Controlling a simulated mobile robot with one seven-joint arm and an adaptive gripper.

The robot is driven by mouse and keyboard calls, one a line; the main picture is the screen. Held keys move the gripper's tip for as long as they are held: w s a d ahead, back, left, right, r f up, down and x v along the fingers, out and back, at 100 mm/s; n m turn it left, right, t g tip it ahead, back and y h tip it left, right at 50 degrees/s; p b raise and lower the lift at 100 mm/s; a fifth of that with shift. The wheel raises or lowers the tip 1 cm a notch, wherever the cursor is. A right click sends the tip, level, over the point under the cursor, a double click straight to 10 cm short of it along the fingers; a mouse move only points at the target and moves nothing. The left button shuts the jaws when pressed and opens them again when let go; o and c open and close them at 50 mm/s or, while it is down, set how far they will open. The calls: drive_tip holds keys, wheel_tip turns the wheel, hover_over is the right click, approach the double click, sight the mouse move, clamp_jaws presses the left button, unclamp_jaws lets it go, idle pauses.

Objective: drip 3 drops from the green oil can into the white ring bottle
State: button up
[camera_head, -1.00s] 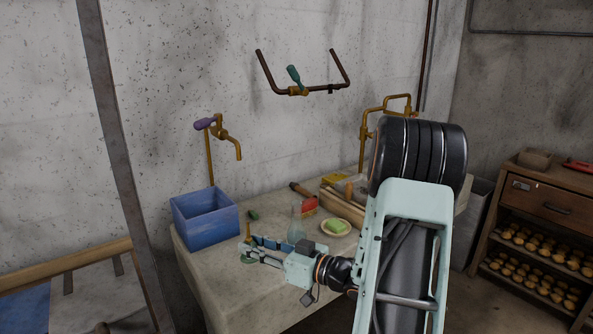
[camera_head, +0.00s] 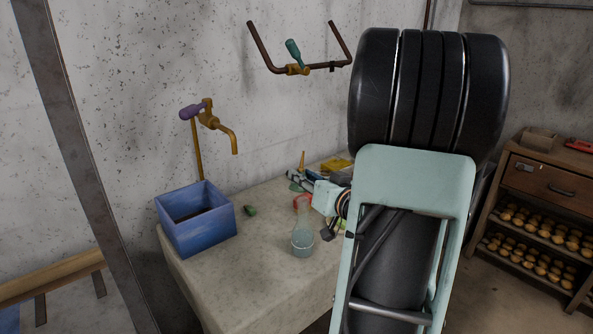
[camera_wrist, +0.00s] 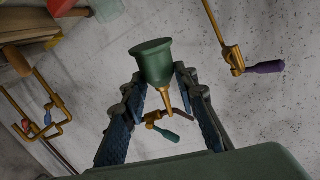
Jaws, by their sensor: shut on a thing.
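My gripper (camera_head: 304,178) is over the back of the table in the head view, partly hidden by my arm. It is shut on the green oil can (camera_wrist: 152,62), which sits between the fingertips in the wrist view. The can's gold spout (camera_head: 302,160) points up in the head view, so the can looks about upright. A clear glass bottle (camera_head: 303,240) with a narrow neck stands on the table, in front of and below the gripper. I cannot make out a white ring on it.
The stone table (camera_head: 262,283) has free room around the bottle. A blue box (camera_head: 198,235) stands at its left end below a brass tap (camera_head: 209,115) with a purple handle. A small dark green item (camera_head: 249,210) lies beside the box. A brown pipe (camera_head: 325,66) juts from the wall.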

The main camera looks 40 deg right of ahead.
wheel_tip(320, 180, down, 7)
drive_tip(key=s+a+m+g+y+p, duration=0.1)
drive_tip(key=m+p, duration=0.3)
drive_tip(key=p, duration=0.5)
drive_tip(key=shift+a+m+g+y, duration=0.4)
drive_tip(key=shift+a+g+y, duration=0.35)
drive_tip(key=shift+g+y, duration=0.15)
drive_tip(key=shift+s+a+r+m+g+y+p, duration=0.2)
drive_tip(key=shift+r+m+g+y+p, duration=0.4)
drive_tip(key=shift+p, duration=3)
idle(1.9)
idle(0.4)
